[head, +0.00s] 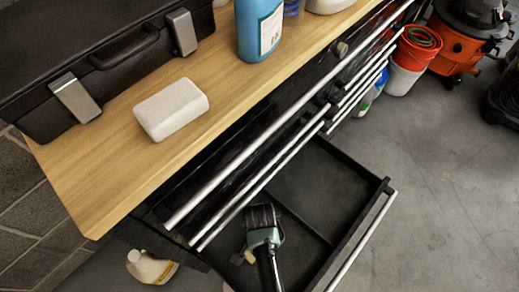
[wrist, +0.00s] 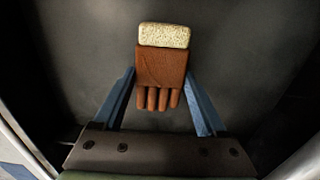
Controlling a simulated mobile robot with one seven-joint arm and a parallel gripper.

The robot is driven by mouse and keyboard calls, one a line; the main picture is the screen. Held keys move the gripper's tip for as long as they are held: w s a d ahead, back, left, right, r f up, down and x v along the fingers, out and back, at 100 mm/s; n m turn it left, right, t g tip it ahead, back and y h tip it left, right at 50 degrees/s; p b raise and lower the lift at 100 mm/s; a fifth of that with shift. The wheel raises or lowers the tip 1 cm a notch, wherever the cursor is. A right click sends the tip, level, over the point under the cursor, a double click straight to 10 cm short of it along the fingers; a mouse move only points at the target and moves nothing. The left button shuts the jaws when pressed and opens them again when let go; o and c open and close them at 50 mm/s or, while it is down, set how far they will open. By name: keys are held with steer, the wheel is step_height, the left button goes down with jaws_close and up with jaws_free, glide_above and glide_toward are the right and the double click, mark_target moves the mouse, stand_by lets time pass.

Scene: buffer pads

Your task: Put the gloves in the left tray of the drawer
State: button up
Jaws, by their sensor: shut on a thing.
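The black drawer (head: 352,242) is pulled open, and a divider (head: 301,218) splits it into a left and a right tray. My gripper (wrist: 160,72) is over the left tray in the head view. Its blue fingers are shut on the gloves (wrist: 160,68), one finger at each side. The gloves are brown with a cream cuff, and the brown fingers point toward the palm of my gripper. In the head view the gloves are mostly hidden; a small tan bit (head: 249,257) shows beside my gripper. The height above the dark drawer floor (wrist: 240,60) is unclear.
The wooden worktop (head: 105,185) above carries a white block (head: 171,109), a blue bottle (head: 259,30) and a black case (head: 75,60). Closed drawers with long handles (head: 275,110) adjoin the open one. A jug (head: 151,267) stands on the floor. The right tray looks empty.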

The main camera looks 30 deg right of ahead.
steer(key=shift+f, duration=0.1)
steer(key=o, duration=1.3)
steer(key=shift+o, duration=0.2)
step_height(320, 180, up, 12)
steer(key=p, duration=0.4)
steer(key=shift+r, duration=0.2)
